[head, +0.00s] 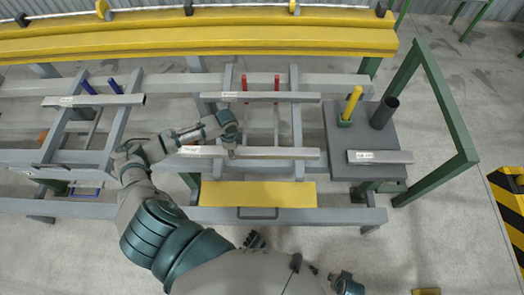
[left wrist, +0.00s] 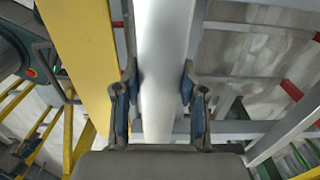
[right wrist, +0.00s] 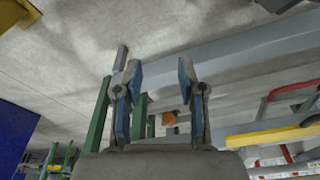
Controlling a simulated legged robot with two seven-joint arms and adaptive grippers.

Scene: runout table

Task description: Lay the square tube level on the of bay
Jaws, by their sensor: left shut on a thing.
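My left gripper (head: 229,146) is shut on a pale square tube (head: 280,153), which lies crosswise over the front part of the middle bay (head: 297,125). In the left wrist view the tube (left wrist: 165,70) runs between both blue finger pads. It looks about level; I cannot tell whether it touches the rails. A second square tube (head: 260,97) lies across the back of this bay, near two red posts. Another tube (head: 93,100) lies across the left bay with blue posts. A short labelled tube (head: 385,157) lies on the grey plate at right. My right gripper (right wrist: 158,95) is open and empty.
A yellow panel (head: 258,194) is in front of the middle bay. A yellow beam (head: 200,38) runs along the back. The grey plate (head: 340,140) carries a yellow post (head: 352,104) and a dark cylinder (head: 384,113). A green frame (head: 446,105) stands at right.

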